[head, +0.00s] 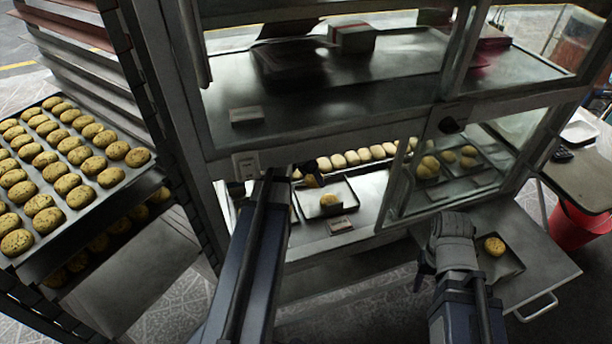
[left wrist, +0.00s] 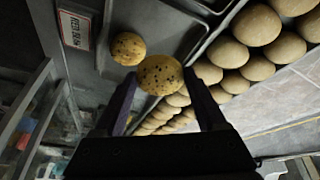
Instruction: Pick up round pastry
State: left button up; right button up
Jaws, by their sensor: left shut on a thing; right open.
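My left gripper (left wrist: 160,95) is shut on a speckled round pastry (left wrist: 160,74) inside the display case. In the head view the left gripper (head: 308,178) is small and dark, and the held pastry is mostly hidden. Another round pastry (left wrist: 128,48) lies on a dark tray just beyond the held one. In the head view this pastry (head: 330,201) sits on the tray (head: 346,188) in the case. My right gripper (head: 424,272) is open and empty, beside the pull-out shelf, left of a tray with one pastry (head: 495,246).
A row of plain buns (head: 350,158) lies behind the tray. A price tag (head: 340,225) stands at its front. The case's frame and glass door (head: 440,165) surround the opening. A rack tray (head: 75,190) full of speckled pastries stands at left. A red bucket (head: 580,228) is at right.

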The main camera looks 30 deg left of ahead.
pick_arm(q)
jog(key=w+d, duration=0.3)
jog(key=d, duration=0.4)
jog(key=w+d, duration=0.3)
jog(key=d, duration=0.5)
jog(key=shift+f, duration=0.15)
jog(key=shift+s, duration=0.15)
